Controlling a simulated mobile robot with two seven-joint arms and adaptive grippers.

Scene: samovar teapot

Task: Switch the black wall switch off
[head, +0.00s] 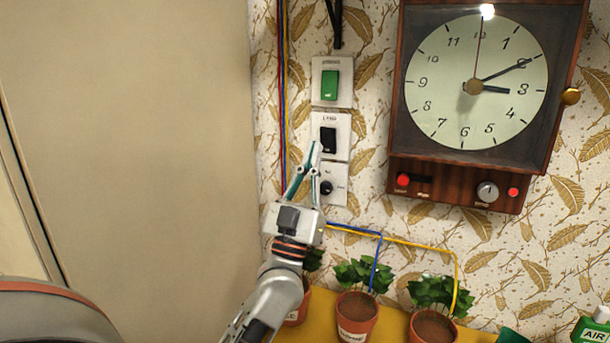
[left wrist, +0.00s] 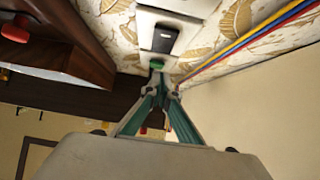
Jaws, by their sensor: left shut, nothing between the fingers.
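The black wall switch (head: 328,140) sits on a white plate in the middle of a vertical row of three plates. My left gripper (head: 317,147) is shut and empty, with its tips pointing up beside the switch's lower left edge in the head view. The black switch also shows in the left wrist view (left wrist: 163,39), in front of my closed fingertips (left wrist: 157,70). I cannot tell whether the tips touch it. My right gripper is not in view.
A green switch (head: 330,85) is above and a black knob (head: 326,188) below. A wooden clock (head: 397,100) hangs at the right. Coloured wires (head: 283,110) run down at the left. Potted plants (head: 357,315) stand below on a yellow surface. The beige area at left is clear.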

